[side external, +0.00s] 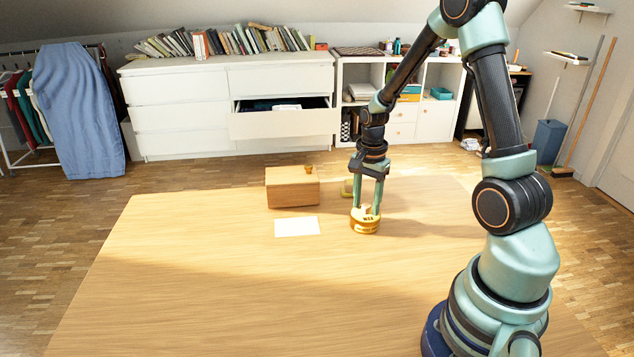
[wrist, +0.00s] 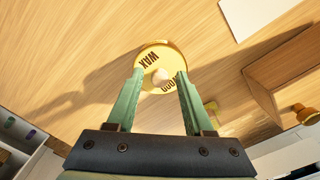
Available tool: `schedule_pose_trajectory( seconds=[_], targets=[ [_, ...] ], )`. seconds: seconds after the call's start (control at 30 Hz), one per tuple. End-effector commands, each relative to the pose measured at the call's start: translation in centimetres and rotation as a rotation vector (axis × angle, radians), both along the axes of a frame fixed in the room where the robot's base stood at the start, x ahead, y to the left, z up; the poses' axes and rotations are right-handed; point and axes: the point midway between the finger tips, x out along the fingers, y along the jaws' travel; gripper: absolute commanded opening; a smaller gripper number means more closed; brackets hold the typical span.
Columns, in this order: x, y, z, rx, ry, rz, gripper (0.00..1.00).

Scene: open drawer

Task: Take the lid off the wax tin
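The wax tin (side external: 365,226) is a round yellow-gold tin standing upright on the table, with dark lettering on its side. Its lid (wrist: 150,54) shows from above in the wrist view, with dark "WAX" lettering and a small pale knob (wrist: 160,76) at the middle. The lid sits on the tin. My gripper (side external: 366,210) points down over the tin; it also shows in the wrist view (wrist: 160,76). Its two green fingers stand apart on either side of the knob, with a visible gap to it. The exact fingertip height above the lid is hard to tell.
A wooden box (side external: 292,190) with a small knob stands left of the tin, and a white sheet (side external: 297,227) lies in front of it. A small yellow-green object (side external: 347,187) is behind the tin. The front and left of the wooden table (side external: 200,290) are clear.

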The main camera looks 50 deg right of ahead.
Motion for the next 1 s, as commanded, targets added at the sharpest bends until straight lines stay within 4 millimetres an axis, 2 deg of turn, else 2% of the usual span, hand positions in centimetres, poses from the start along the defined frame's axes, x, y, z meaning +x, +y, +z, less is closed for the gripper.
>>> schedule_pose_trajectory(
  seconds=[0.03, 0.1, 0.13, 0.47, 0.63, 0.77, 1.0],
  targets=[
    [0.0, 0.0, 0.0, 0.0, 0.0, 0.0, 0.28],
    [0.0, 0.0, 0.0, 0.0, 0.0, 0.0, 0.02],
    [0.0, 0.0, 0.0, 0.0, 0.0, 0.0, 0.0],
    [0.0, 0.0, 0.2, 0.0, 0.0, 0.0, 0.0],
    [0.1, 0.0, 1.1, -0.001, -0.003, 0.0, 0.0],
    [0.1, -0.1, 3.0, -0.003, -0.005, 0.0, 0.0],
    [0.2, -0.1, 9.7, -0.005, -0.008, 0.0, 0.0]
  ],
)
